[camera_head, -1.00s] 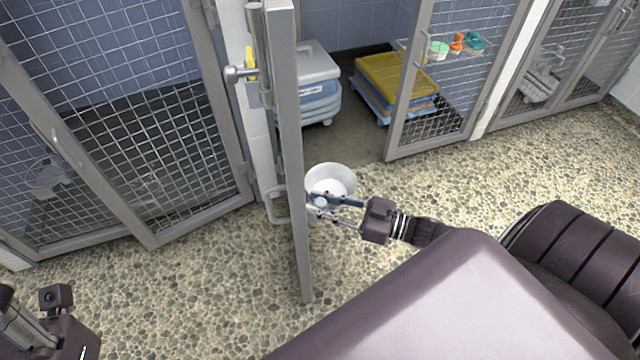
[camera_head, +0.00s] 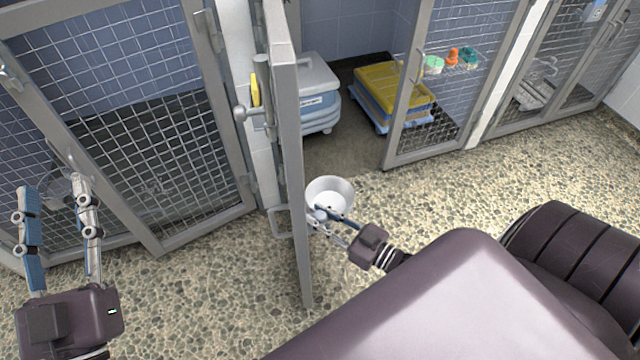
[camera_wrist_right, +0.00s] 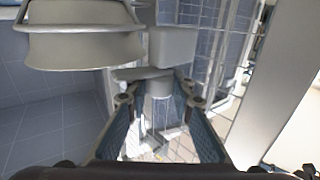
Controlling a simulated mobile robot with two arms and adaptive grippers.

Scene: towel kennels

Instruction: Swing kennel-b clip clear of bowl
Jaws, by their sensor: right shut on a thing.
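A white bowl (camera_head: 329,194) sits at the open kennel door (camera_head: 293,170), on the door's right side. It also shows in the wrist view as a grey rounded bowl (camera_wrist_right: 85,45) at upper left. My right gripper (camera_head: 324,217) is at the near side of the bowl. It is shut on a small pale part, which I take to be the clip (camera_wrist_right: 160,86); it shows between the fingers (camera_wrist_right: 160,102) in the wrist view, below and right of the bowl. The clip's far side is hidden. My left gripper (camera_head: 54,188) is open and empty at the left.
A mesh kennel door (camera_head: 130,140) stands left. Inside the open kennel are a grey-blue lidded bin (camera_head: 310,95) and a yellow-topped stack (camera_head: 390,85). The pebbled floor (camera_head: 220,300) is clear.

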